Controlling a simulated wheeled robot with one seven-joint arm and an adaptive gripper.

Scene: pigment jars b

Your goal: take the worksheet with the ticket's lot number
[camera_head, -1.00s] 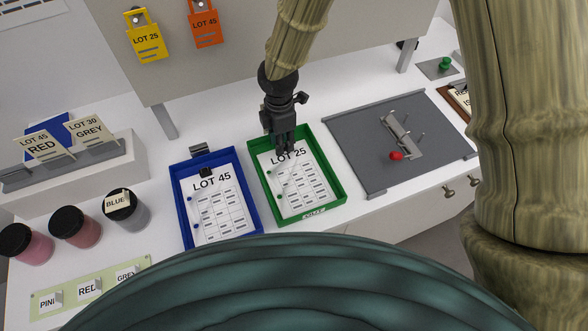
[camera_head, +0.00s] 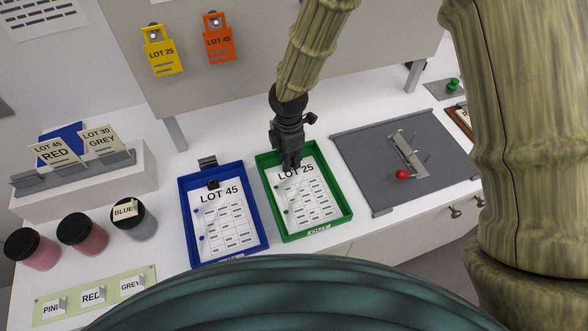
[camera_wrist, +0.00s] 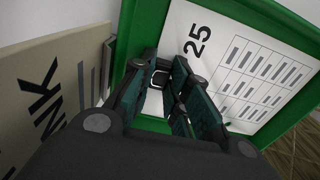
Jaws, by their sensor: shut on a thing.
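The LOT 25 worksheet (camera_head: 308,203) lies in the green tray (camera_head: 332,184). My gripper (camera_head: 291,166) is down at that sheet's top edge, shut there; its fingers hide the exact spot held. In the wrist view the fingers (camera_wrist: 160,82) close around a small part at the sheet's "25" end. The LOT 45 worksheet (camera_head: 222,218) lies in the blue tray (camera_head: 186,222), with a black tab at its top. A beige card (camera_wrist: 45,88) with letters ending "NK" stands at the left of the wrist view; its lot number is not readable.
A yellow LOT 25 tag (camera_head: 162,52) and an orange LOT 45 tag (camera_head: 219,42) hang on the back panel. LOT 45 RED (camera_head: 58,151) and LOT 30 GREY (camera_head: 100,139) cards stand at left, above several jars. A grey board (camera_head: 370,160) lies right of the trays.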

